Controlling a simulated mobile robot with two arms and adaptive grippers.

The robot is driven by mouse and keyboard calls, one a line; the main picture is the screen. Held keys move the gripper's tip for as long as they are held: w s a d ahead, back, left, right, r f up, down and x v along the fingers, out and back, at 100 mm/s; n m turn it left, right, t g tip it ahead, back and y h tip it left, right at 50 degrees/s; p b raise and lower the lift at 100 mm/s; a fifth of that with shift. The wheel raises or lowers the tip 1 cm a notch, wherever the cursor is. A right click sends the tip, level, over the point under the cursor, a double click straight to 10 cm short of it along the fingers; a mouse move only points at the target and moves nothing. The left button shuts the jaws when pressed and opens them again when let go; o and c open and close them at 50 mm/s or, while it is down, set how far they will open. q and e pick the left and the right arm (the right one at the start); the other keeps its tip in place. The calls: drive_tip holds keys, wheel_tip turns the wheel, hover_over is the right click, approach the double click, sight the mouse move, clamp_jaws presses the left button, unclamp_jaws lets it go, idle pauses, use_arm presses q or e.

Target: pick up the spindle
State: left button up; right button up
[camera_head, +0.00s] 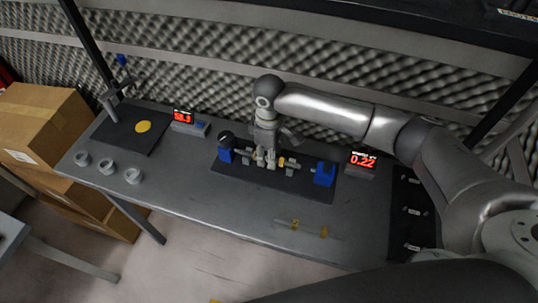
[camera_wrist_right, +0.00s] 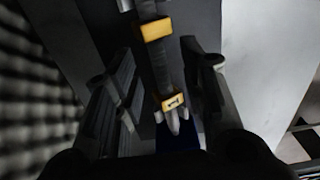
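The spindle (camera_wrist_right: 165,65), a dark rod with yellow bands, lies across a black base on the table. In the head view, it runs between a left blue support (camera_head: 225,154) and a right blue support (camera_head: 324,174). My right gripper (camera_head: 266,160) reaches down over the middle of the spindle and hides part of it. In the right wrist view, the spindle passes between my fingers (camera_wrist_right: 165,85), which are apart with gaps beside the rod. One yellow band bears a dark mark like a 1. My left gripper is not in view.
A red display (camera_head: 362,160) reads about 0.22; another (camera_head: 184,117) stands back left. Several grey rings (camera_head: 107,167) line the left front edge. A black mat (camera_head: 122,138) holds a yellow disc (camera_head: 143,127). Yellow marks (camera_head: 295,224) lie near the front. A foam wall is behind.

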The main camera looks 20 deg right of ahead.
drive_tip(key=shift+f, duration=0.8)
clamp_jaws()
drive_tip(key=shift+r, duration=0.2)
